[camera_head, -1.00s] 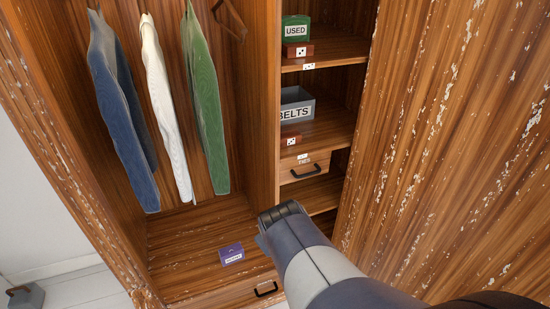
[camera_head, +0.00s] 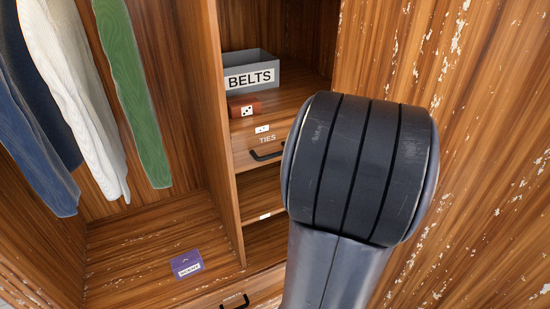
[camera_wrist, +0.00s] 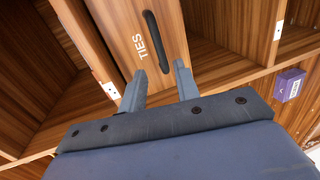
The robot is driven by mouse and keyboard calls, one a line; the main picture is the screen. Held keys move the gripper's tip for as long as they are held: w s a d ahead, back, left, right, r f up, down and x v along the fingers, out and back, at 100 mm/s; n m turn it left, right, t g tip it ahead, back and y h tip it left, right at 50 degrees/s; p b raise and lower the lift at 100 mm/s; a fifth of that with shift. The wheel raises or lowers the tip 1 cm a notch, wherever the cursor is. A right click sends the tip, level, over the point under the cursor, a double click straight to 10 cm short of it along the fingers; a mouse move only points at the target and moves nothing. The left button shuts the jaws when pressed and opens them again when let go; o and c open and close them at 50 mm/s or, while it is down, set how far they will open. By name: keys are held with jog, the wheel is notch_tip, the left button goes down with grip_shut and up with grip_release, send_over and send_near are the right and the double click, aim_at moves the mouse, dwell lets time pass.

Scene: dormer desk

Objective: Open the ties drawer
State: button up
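The ties drawer (camera_head: 268,146) is a wooden drawer front labelled TIES with a black bar handle (camera_head: 266,156), in the right-hand column of the wardrobe. It looks shut. In the wrist view the drawer front (camera_wrist: 125,25) appears turned sideways, with its handle (camera_wrist: 157,42) just beyond the fingertips. My gripper (camera_wrist: 158,80) is open with nothing between its fingers. The right fingertip appears close to the handle's lower end; I cannot tell whether they touch. In the head view my arm hides the gripper and part of the shelves.
A grey BELTS box (camera_head: 250,75) and a red dotted block (camera_head: 244,107) stand on the shelf above the drawer. Open shelves lie below it. A purple box (camera_head: 187,263) sits on the wardrobe floor. Blue, white and green garments (camera_head: 135,95) hang left. A worn wooden panel (camera_head: 450,150) bounds the right.

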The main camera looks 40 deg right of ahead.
aim_at(273, 154)
jog(key=b+x, duration=0.1)
jog(key=x, duration=0.9)
jog(key=shift+w, duration=0.3)
jog(key=shift+c, duration=0.4)
jog(key=shift+a, duration=0.1)
grip_shut()
